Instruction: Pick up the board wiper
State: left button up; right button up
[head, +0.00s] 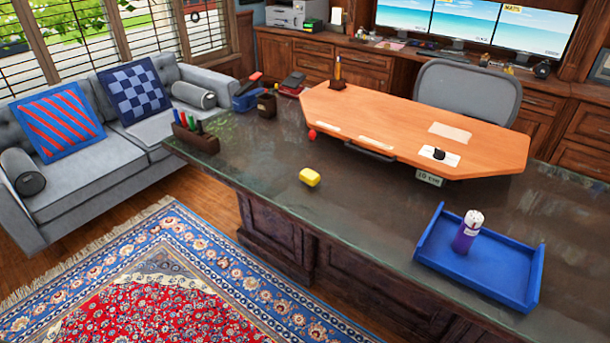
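Neither of my grippers shows in the head view.
A blue tray (430,252) holds a purple and white bottle (466,232) at the right. An orange-brown wooden board (400,125) lies behind the wiper, with a red ball (312,135) beside it. A marker holder (196,137) stands at the left end. A patterned rug (150,300) covers the floor in front.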

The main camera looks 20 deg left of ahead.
aim_at(311, 178)
jog(key=i+j+z, duration=0.25)
jog(key=j, duration=1.6)
jog(key=j+z, duration=0.3)
jog(key=j, duration=1.55)
jog(key=k, duration=0.05)
